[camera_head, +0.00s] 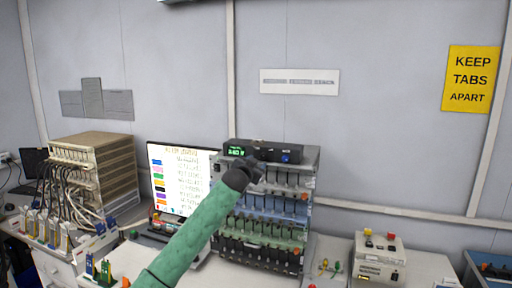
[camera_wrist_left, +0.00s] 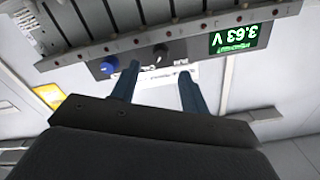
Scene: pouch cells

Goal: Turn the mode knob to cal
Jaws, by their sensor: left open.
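A dark meter box (camera_head: 265,151) with a green lit display stands on top of the cell rack. In the left wrist view its face appears upside down. The display (camera_wrist_left: 237,38) there reads 3.63 V. A black knob (camera_wrist_left: 161,50) and a blue round knob or button (camera_wrist_left: 104,67) are on the same face. The knob's labels are too small to read. My left gripper (camera_head: 250,168) is in front of the meter. In the wrist view its two fingers (camera_wrist_left: 160,76) are open and empty, with the black knob ahead of the gap; contact is not visible.
The rack (camera_head: 313,182) holds rows of cells below the meter. A monitor (camera_head: 168,180) stands to its left, and a cabled cell stack (camera_head: 120,160) farther left. A small box with buttons (camera_head: 378,258) is on the right bench. A yellow sign (camera_head: 471,79) hangs on the wall.

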